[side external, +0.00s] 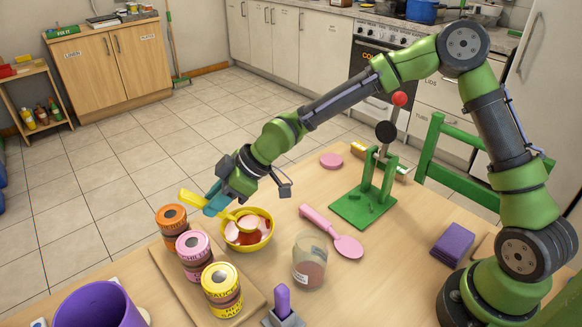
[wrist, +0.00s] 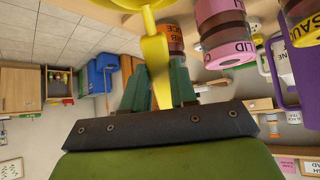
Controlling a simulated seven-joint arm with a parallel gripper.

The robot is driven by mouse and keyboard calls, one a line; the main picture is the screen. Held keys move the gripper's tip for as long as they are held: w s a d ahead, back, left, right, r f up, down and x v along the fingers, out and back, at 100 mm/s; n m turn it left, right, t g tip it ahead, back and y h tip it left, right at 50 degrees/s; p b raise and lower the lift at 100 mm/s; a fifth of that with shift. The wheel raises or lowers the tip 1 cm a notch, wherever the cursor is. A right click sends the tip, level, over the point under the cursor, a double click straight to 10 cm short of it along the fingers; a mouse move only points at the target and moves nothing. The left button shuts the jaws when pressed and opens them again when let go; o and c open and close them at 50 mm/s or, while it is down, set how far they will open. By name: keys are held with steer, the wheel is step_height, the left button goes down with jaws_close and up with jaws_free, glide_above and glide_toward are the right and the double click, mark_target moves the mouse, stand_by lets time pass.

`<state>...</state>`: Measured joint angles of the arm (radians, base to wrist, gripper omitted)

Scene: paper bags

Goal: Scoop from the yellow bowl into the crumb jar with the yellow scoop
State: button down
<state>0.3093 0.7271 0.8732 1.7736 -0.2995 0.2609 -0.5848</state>
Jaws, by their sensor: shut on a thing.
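My gripper (side external: 214,203) is shut on the handle of the yellow scoop (side external: 189,197). The scoop's head is at the yellow bowl (side external: 262,240), over or in its pink and red contents; I cannot tell whether it touches them. In the wrist view the scoop handle (wrist: 156,62) stands between the fingers (wrist: 157,92), and only a little of the yellow head shows at the top edge. A clear jar (side external: 311,252) with a reddish-brown fill stands right of the bowl. It may be the crumb jar, but I read no label on it.
A pink scoop (side external: 334,233) lies behind the clear jar. A green stand (side external: 366,200) is farther right. A purple container (side external: 100,306) stands front left.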

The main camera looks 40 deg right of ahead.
mark_target(197, 198)
steer(key=shift+a+f, duration=0.1)
steer(key=shift+f, duration=0.85)
steer(key=shift+r, duration=2.15)
steer(key=shift+w+a+r+g+h, duration=0.25)
steer(key=shift+a+g+h, duration=0.15)
steer(key=shift+a, duration=0.05)
steer(key=shift+w+a+r+g+h, duration=0.15)
steer(key=shift+w+a+g+h, duration=0.4)
steer(key=shift+h, duration=0.45)
steer(key=shift+s, duration=0.1)
